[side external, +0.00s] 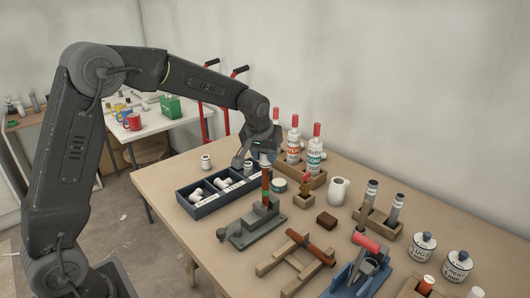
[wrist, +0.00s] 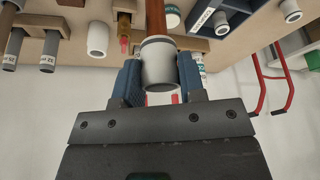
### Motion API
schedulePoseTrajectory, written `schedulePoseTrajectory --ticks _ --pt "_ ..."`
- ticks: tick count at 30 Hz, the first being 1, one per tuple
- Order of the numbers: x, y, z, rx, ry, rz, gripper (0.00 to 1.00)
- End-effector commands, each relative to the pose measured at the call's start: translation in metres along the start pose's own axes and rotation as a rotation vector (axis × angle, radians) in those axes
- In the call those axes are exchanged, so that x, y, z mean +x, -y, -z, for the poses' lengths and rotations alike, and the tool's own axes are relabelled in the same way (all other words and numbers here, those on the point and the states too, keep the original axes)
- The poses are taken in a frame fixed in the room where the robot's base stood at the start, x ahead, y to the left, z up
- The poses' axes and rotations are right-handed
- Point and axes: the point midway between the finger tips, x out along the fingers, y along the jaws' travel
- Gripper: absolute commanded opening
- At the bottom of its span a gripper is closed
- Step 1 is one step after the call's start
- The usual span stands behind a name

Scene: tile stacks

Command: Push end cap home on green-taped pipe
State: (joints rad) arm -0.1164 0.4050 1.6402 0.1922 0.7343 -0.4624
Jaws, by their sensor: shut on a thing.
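A brown pipe (side external: 266,185) stands upright in the grey vise (side external: 252,226) on the bench. My gripper (side external: 264,152) is above the pipe's top end, pointing down. In the wrist view my gripper (wrist: 160,82) has its blue fingers shut on a grey-white end cap (wrist: 160,65), one finger on each side. The brown pipe (wrist: 155,18) runs up to the cap and lines up with it. The cap is at the pipe's end; how deep it sits I cannot tell. I cannot make out green tape clearly on this pipe.
A dark divided tray (side external: 207,208) with white fittings lies left of the vise. Bottles (side external: 314,158) stand in a wooden holder behind. Another brown pipe (side external: 312,246) rests on a wooden stand in front, near a blue tool holder (side external: 345,281).

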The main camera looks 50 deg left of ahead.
Motion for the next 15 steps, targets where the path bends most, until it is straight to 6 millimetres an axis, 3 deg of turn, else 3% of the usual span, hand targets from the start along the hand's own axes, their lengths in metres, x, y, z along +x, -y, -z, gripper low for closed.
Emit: schedulePoseTrajectory --ticks 15 --pt "0.0093 0.0001 -0.004 0.0 0.0 0.0 0.14"
